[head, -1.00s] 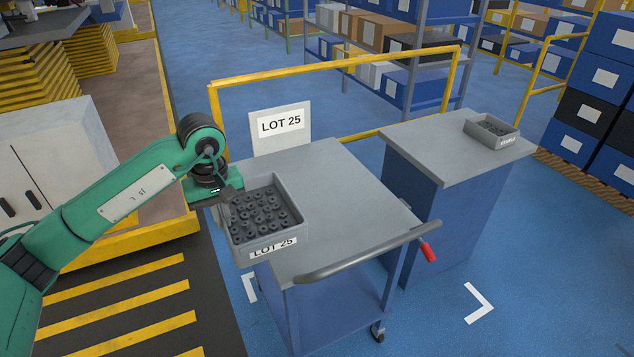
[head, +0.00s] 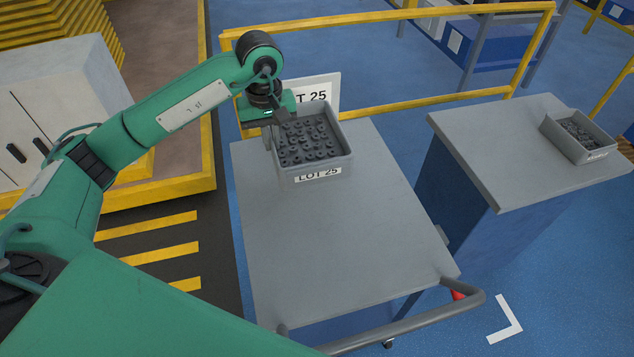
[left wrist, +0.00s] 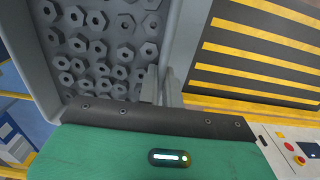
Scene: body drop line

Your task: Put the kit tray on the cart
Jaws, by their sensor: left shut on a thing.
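My left gripper (head: 277,128) is shut on the tray's left wall. The tray looks level; I cannot tell whether its base touches the cart top. In the left wrist view the nuts in the tray (left wrist: 65,10) fill the upper left, and my left gripper's fingers (left wrist: 162,88) grip its wall. My right gripper is not in view.
A LOT 25 sign (head: 325,90) stands behind the tray. A yellow rail (head: 400,15) runs behind the cart. A blue side table (head: 520,150) on the right bears another grey tray (head: 580,137). The cart handle (head: 420,322) is at the front. The cart's middle and front are clear.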

